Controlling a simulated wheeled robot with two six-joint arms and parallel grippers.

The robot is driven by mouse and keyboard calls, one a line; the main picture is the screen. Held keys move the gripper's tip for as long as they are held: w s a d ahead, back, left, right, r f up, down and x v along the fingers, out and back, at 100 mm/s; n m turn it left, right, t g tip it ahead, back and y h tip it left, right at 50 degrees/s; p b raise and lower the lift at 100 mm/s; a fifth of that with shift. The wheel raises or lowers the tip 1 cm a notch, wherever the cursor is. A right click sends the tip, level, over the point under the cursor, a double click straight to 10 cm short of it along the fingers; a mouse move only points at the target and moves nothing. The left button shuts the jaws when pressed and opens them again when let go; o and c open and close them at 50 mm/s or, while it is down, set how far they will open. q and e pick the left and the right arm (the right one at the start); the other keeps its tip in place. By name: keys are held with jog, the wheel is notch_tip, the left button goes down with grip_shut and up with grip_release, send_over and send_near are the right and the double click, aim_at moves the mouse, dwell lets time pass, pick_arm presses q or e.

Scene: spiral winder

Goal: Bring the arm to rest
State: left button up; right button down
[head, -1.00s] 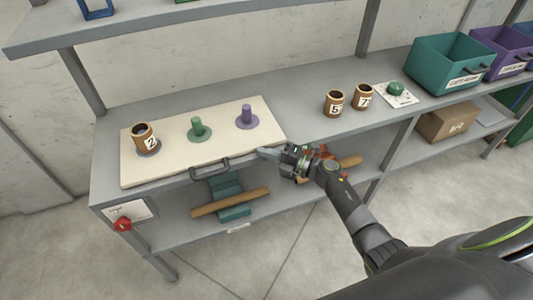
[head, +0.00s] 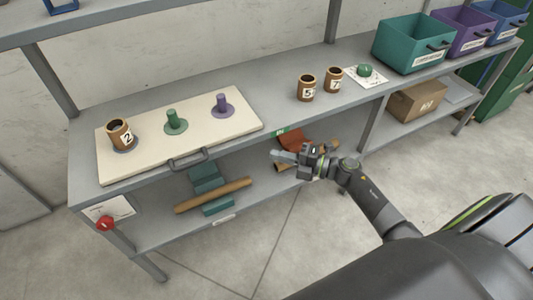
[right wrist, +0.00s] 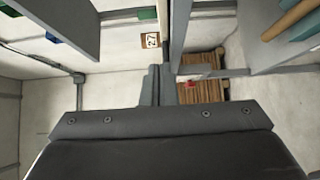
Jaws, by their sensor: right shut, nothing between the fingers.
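My right gripper (head: 277,156) is shut and empty in the head view, in front of the bench edge, to the right of the cream board's handle. It touches nothing that I can see. The right wrist view shows its closed fingers (right wrist: 158,85) against the wall and shelf. My left gripper is not in view.
The cream board (head: 150,163) holds a brown cup marked 2 (head: 119,134), a green peg (head: 174,121) and a purple peg (head: 222,104). Cups 5 (head: 306,88) and 7 (head: 333,80) stand right on the bench (head: 290,118). A teal bin (head: 405,47) is farther right. Open floor lies in front.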

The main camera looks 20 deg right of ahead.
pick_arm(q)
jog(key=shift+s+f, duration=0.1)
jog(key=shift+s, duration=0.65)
pick_arm(e)
jog(key=shift+s+d, duration=0.2)
jog(key=shift+d, duration=0.05)
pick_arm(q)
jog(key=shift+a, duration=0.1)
pick_arm(e)
jog(key=shift+f, duration=0.15)
